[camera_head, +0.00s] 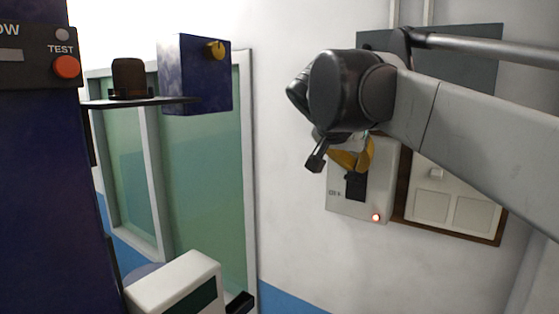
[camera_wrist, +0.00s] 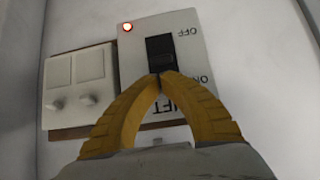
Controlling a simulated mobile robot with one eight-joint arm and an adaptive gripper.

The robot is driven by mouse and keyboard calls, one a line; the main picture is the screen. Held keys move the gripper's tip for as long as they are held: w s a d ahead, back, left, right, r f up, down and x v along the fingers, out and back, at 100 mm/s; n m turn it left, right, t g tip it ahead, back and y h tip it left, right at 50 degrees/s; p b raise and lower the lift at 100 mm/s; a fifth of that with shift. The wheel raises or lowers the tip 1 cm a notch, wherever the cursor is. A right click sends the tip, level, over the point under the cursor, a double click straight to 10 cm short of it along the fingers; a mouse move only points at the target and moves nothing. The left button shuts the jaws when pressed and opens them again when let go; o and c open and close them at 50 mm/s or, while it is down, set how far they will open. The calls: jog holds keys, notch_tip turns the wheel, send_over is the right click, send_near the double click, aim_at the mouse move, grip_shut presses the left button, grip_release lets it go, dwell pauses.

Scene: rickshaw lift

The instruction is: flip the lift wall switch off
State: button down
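The lift switch panel (camera_head: 345,207) is a pale box on the white wall, with a black switch (camera_head: 355,185) and a lit red lamp (camera_head: 376,217). In the wrist view the panel (camera_wrist: 205,55) appears upside down, with its black switch (camera_wrist: 160,50), lit red lamp (camera_wrist: 127,27) and OFF and ON lettering. My gripper (camera_wrist: 163,77) has yellow fingers whose tips come together at the ON end of the switch. They partly cover that end and the LIFT lettering; contact is unclear. In the head view my gripper (camera_head: 352,165) is partly hidden by my wrist.
A white double switch plate on a brown backing (camera_head: 435,205) sits right of the panel. A dark grey board (camera_head: 480,65) is above. A green-glazed window (camera_head: 200,180) is at left, with a dark blue box with a yellow knob (camera_head: 205,75) in front.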

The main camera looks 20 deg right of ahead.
jog(key=shift+w+f, duration=0.15)
jog(key=shift+f, duration=0.05)
